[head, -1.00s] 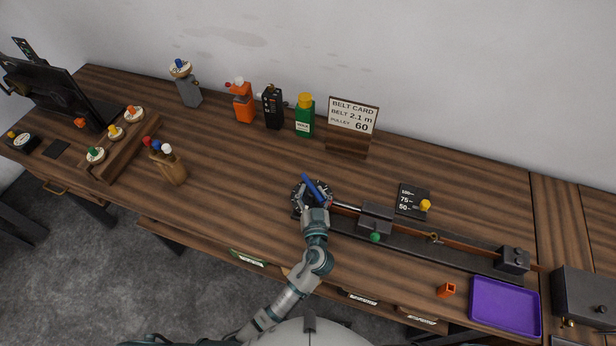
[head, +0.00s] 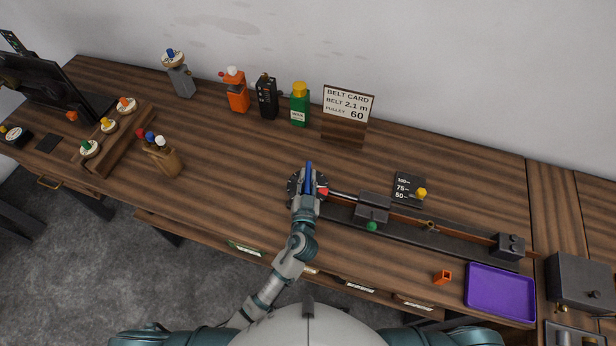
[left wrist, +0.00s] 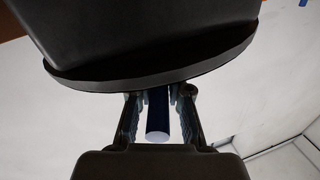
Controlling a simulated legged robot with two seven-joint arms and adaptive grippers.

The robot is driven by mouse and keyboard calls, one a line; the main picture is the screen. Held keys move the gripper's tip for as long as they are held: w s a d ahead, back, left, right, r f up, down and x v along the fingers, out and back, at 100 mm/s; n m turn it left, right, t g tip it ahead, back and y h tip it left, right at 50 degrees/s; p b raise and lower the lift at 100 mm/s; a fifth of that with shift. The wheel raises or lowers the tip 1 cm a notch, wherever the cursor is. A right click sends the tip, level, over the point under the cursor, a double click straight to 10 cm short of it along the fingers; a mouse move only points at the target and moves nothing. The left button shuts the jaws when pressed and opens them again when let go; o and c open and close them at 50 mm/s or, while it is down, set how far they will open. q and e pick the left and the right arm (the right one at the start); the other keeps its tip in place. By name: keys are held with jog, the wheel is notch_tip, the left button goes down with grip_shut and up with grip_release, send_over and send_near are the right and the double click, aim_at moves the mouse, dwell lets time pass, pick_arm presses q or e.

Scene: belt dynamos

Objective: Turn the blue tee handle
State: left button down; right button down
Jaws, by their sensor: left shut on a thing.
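The blue tee handle (head: 308,178) stands on a round dark wheel (head: 293,187) at the left end of the dark bench rail. Its bar points nearly straight away from me in the head view. My left gripper (head: 306,194) is shut on the handle from the near side and hides its near part and some of the wheel. In the left wrist view the blue bar (left wrist: 158,118) sits between the two fingers (left wrist: 159,100). My right gripper is not in view.
The rail (head: 410,228) runs right from the wheel, with a block carrying a green knob (head: 371,226). A purple tray (head: 500,293) and an orange piece (head: 442,277) lie at the right front. Bottles and a belt card (head: 347,103) stand behind.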

pick_arm(q)
jog(key=m+h+p, duration=0.1)
jog(key=m+h, duration=0.1)
jog(key=h, duration=0.1)
jog(key=shift+s+d+g+p, duration=0.1)
jog(key=shift+g+p, duration=0.2)
jog(key=shift+f+m+h+p, duration=0.15)
jog(key=shift+m+h+p, duration=0.25)
jog(key=shift+h, duration=0.3)
jog(key=shift+f, duration=0.1)
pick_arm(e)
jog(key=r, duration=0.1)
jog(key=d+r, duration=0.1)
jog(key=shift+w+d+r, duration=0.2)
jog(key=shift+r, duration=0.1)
pick_arm(q)
jog(key=c, duration=1.1)
grip_release()
